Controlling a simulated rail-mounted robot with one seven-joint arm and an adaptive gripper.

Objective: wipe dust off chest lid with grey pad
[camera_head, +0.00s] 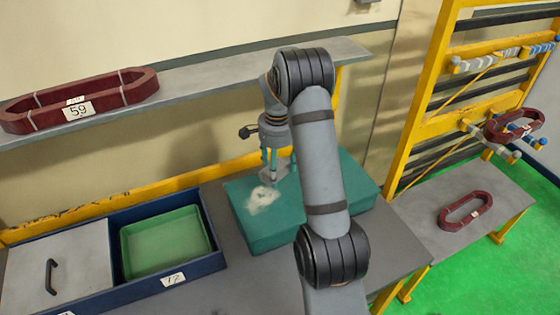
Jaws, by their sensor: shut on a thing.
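The teal chest (265,238) stands on the bench at the middle of the view, with its flat lid facing up. A pale, uneven dust patch (263,201) lies on the left part of the lid. My gripper (275,166) points down over the back of the lid, just behind the dust. It is shut on the grey pad (273,174), which shows small and partly covered between the fingers. Whether the pad touches the lid I cannot tell. My forearm hides the middle of the chest.
Left of the chest is a blue box (207,235) with a green tray (166,248) and a grey handled lid (80,262). A shelf (215,85) with a dark red coil (120,88) runs behind. A yellow rack (432,90) and side table (490,180) with another coil (465,210) stand right.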

